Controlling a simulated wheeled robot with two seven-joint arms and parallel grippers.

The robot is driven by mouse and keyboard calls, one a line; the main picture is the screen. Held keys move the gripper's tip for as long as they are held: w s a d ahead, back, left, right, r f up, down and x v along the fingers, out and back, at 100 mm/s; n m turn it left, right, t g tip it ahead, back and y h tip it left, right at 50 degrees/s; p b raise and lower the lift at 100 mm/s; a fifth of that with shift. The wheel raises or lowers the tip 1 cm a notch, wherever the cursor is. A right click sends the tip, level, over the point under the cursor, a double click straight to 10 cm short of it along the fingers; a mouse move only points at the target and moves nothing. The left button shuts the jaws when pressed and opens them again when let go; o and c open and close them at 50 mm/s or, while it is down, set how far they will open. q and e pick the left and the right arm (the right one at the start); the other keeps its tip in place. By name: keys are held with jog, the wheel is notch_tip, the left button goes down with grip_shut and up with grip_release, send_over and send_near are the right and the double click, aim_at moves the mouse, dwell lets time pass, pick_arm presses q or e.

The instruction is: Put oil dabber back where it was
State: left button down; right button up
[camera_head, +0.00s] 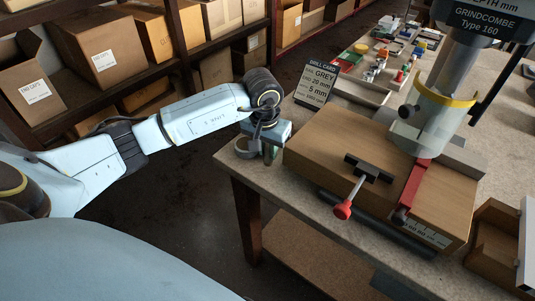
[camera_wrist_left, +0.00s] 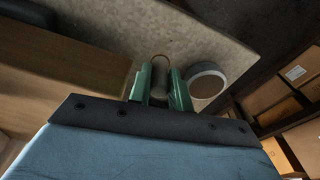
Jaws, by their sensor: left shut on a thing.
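My left gripper (camera_head: 269,156) is at the near left corner of the workbench, its fingers pointing down. In the left wrist view its green fingers (camera_wrist_left: 160,88) are shut on a small brownish cylinder, which I take to be the oil dabber (camera_wrist_left: 159,78). In the head view the dabber is mostly hidden by the gripper. A round grey cup or tin (camera_wrist_left: 206,84) stands right beside the fingers at the bench edge; it also shows in the head view (camera_head: 246,149). The dabber is beside this cup, not inside it. I cannot tell whether the dabber touches the bench.
A drill press (camera_head: 437,108) stands over a wooden board (camera_head: 340,152) with a red-knobbed clamp (camera_head: 343,209). A drill card (camera_head: 315,82) stands behind the gripper. Small coloured parts (camera_head: 376,62) lie farther back. An open wooden box (camera_head: 492,245) is at right. Shelves with cartons (camera_head: 105,50) line the left.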

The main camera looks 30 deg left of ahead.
pick_arm(q)
jog(key=shift+f, duration=1.25)
jog(key=c, duration=1.3)
grip_release()
jog(key=r, duration=0.4)
jog(key=s+r, duration=0.1)
jog(key=r, duration=0.7)
jog(key=shift+s+d+r, duration=0.1)
jog(key=shift+s+r, duration=0.05)
jog(key=shift+s, duration=0.1)
